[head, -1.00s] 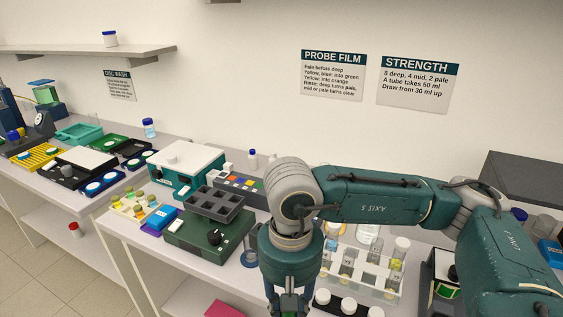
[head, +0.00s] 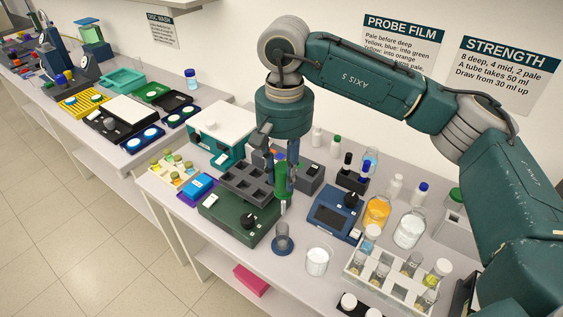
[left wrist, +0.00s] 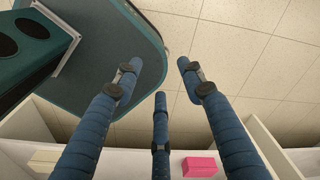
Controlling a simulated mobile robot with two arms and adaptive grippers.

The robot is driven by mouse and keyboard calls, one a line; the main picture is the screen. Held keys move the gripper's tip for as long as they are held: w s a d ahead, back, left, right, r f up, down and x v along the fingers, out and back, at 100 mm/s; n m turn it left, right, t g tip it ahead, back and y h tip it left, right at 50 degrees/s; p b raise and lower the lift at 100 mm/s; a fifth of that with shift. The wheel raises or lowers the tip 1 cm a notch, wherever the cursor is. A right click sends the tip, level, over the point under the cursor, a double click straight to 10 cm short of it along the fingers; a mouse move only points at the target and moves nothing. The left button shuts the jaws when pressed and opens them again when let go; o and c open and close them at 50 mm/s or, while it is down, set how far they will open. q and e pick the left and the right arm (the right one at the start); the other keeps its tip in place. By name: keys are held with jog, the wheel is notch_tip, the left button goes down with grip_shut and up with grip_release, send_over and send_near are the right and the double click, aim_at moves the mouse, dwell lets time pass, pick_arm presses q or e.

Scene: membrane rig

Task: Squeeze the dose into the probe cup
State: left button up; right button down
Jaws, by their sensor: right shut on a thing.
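My right gripper (head: 282,172) is shut on an upright green-bodied dropper (head: 281,181). Its pale narrow tip (head: 283,208) points down. Below the tip stands a small clear cup on a dark blue round base (head: 283,244), which looks like the probe cup. The tip appears above the cup's rim, apart from it; exact alignment is hard to tell. Whether liquid is in the dropper or the cup is unclear. My left gripper (left wrist: 160,82) is open and empty in the left wrist view, with its fingers spread above the floor.
A dark green device with a grey block (head: 243,186) stands left of the cup. A white-filled beaker (head: 317,262), a blue meter (head: 334,216) and a tube rack (head: 390,282) stand to its right. A pink box (head: 250,281) lies on the lower shelf.

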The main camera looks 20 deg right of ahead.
aim_at(282, 213)
jog(key=shift+s+f, duration=0.1)
jog(key=shift+f, duration=0.55)
jog(key=shift+a+f+b, duration=0.15)
jog(key=shift+f+b, duration=0.05)
jog(key=shift+b, duration=0.1)
jog(key=shift+f, duration=0.1)
jog(key=b, duration=0.3)
jog(key=shift+f, duration=0.3)
jog(key=shift+r+b, duration=0.1)
jog(key=shift+b, duration=0.3)
jog(key=shift+f+b, duration=0.5)
jog(key=shift+f, duration=0.9)
notch_tip(282, 213, down, 6)
jog(key=b, duration=0.5)
jog(key=shift+f+b, duration=0.15)
jog(key=shift+b, duration=0.2)
pick_arm(q)
notch_tip(282, 213, down, 11)
jog(key=shift+w+a+f, duration=0.2)
jog(key=shift+w, duration=0.1)
